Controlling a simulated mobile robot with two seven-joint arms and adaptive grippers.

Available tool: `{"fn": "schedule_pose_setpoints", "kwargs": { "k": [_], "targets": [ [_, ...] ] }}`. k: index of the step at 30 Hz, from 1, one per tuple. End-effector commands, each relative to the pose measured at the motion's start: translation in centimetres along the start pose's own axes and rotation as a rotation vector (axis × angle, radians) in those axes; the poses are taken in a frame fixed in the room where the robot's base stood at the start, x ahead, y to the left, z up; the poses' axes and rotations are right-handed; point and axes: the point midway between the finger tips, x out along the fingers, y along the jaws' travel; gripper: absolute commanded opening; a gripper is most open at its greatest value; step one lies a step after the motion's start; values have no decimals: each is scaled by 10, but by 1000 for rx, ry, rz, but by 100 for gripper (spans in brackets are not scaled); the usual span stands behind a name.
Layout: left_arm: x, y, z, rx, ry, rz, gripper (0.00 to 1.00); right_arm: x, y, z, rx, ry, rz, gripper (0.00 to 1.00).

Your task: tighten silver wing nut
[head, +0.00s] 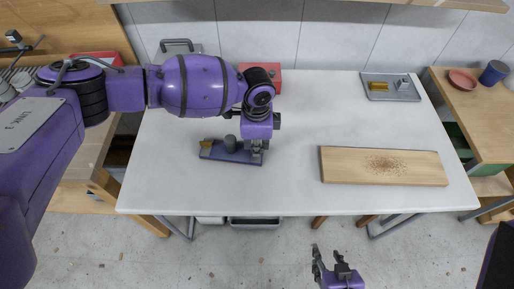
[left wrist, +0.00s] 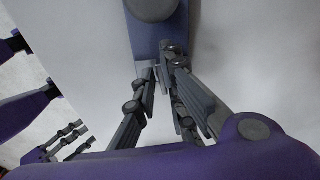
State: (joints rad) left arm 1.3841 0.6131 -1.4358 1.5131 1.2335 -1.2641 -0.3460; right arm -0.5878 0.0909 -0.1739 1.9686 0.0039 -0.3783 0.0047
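A blue base plate (head: 222,155) lies on the white table (head: 300,110), with a brass wing nut (head: 206,144) at its left end and a grey cylinder (head: 230,143) upright near its middle. My left gripper (head: 257,152) points down at the plate's right end. In the left wrist view its fingertips (left wrist: 161,68) come close together over the plate's end (left wrist: 152,42). No silver wing nut shows clearly; the fingers hide that end, and I cannot tell whether they grip anything. My right gripper (head: 329,265) is open and empty, in front of the table.
A grey tray (head: 388,94) with a brass piece (head: 378,86) and a silver piece (head: 401,84) sits at the back right. A wooden board (head: 345,166) lies on the right. A red box (head: 268,75) stands behind my left arm. The table between plate and board is clear.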

Motion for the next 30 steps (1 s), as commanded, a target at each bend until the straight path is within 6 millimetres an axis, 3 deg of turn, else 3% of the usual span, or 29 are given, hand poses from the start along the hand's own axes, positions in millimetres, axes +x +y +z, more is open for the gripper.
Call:
{"fn": "schedule_pose_setpoints", "kwargs": {
  "k": [13,30],
  "targets": [
    [-10,-5,-1,-2,4,-11,18,0,-2,-6,15,10,4,40],
    [-55,-6,-1,-3,5,-17,18,-9,3,-51,2,81,6,40]
  ]
}}
